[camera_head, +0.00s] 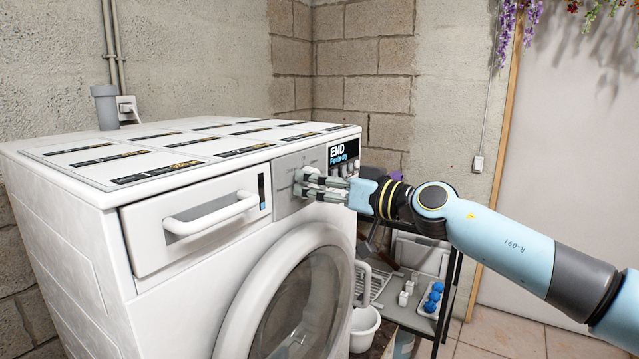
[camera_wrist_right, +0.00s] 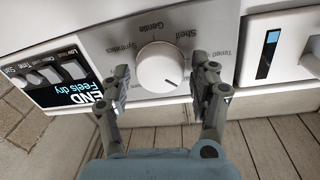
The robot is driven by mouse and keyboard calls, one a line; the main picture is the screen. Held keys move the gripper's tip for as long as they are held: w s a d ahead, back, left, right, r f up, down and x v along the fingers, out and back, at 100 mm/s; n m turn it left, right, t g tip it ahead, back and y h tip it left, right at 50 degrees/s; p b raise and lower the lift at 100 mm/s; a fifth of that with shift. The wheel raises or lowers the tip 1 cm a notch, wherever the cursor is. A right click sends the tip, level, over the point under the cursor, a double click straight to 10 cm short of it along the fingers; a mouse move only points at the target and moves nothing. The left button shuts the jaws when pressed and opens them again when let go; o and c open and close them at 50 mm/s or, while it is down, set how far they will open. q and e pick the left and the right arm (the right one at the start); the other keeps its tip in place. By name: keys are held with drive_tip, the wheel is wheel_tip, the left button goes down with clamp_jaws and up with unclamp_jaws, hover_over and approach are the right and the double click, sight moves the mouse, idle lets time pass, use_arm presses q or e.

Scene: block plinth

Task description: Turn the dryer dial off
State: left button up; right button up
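The white dryer (camera_head: 90,225) stands at the left of the head view, with its control panel at the upper right of its front. My right gripper (camera_wrist_right: 161,84) is open, one finger on each side of the dial, with small gaps visible. In the head view the right gripper (camera_head: 300,184) reaches the panel from the right and hides most of the dial. My left gripper is not in view.
The display (camera_head: 343,153) reads "END Feels dry". A drawer with a handle (camera_head: 212,214) is left of the panel, and the round door (camera_head: 295,300) is below. A dark shelf unit with blue balls (camera_head: 432,298) and a white bucket (camera_head: 364,328) stand to the right.

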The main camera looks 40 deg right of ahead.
drive_tip(key=c, duration=0.8)
drive_tip(key=shift+c, duration=0.2)
drive_tip(key=shift+n, duration=0.3)
